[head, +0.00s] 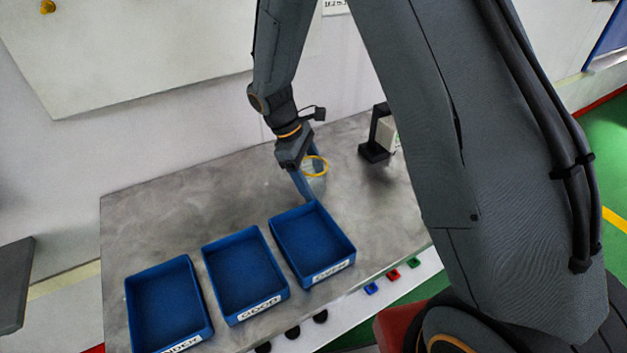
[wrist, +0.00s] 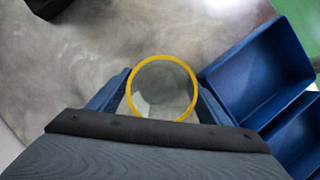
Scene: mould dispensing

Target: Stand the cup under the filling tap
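The clear cup with a yellow rim (head: 316,158) is at the middle of the metal table, beyond the right-hand blue tray. In the wrist view, the cup (wrist: 162,88) sits between my two fingers, rim facing the camera. My gripper (head: 310,184) points down with its fingers against the cup's sides; it looks shut on the cup. I cannot tell whether the cup's base touches the table. A black stand with a pale box (head: 375,150), apparently the filling tap, is to the right of the cup and apart from it. My arm partly hides it.
Three blue trays, left (head: 160,344), middle (head: 219,246) and right (head: 285,223), line the table's front. The middle label reads GOOD. Blue (head: 371,288), red (head: 393,275) and green (head: 414,262) buttons are on the front edge. Bare table (head: 225,190) lies behind the trays.

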